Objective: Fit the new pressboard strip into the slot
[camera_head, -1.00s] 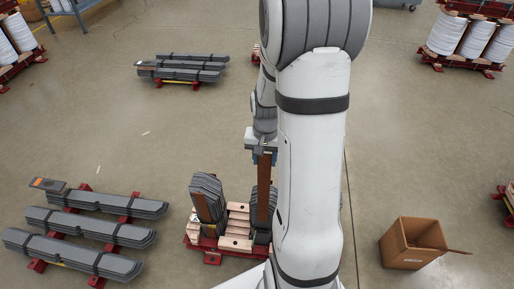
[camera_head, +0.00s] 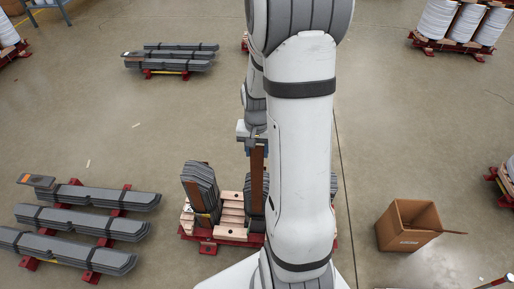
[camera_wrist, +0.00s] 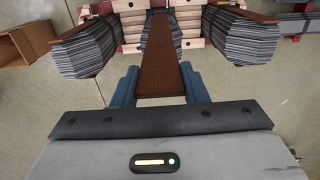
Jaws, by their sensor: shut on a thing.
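The pressboard strip (camera_head: 257,172) is a long, flat brown piece. My gripper (camera_head: 256,143) is shut on its upper end, and the strip hangs down at the middle core limb (camera_head: 254,204). In the wrist view my gripper's blue fingers (camera_wrist: 160,88) flank the strip (camera_wrist: 160,68), whose far end reaches toward the middle stack of grey laminations (camera_wrist: 170,26). I cannot tell whether the far end is inside the slot. The left limb (camera_head: 203,192) stands left of the strip; the right limb is mostly hidden behind my arm.
The core stands on a red base (camera_head: 209,235) with pale wooden clamps (camera_head: 231,212). Lamination stacks (camera_head: 80,222) lie at the left, another bundle (camera_head: 170,58) behind. An open cardboard box (camera_head: 405,225) is at the right. Floor between is clear.

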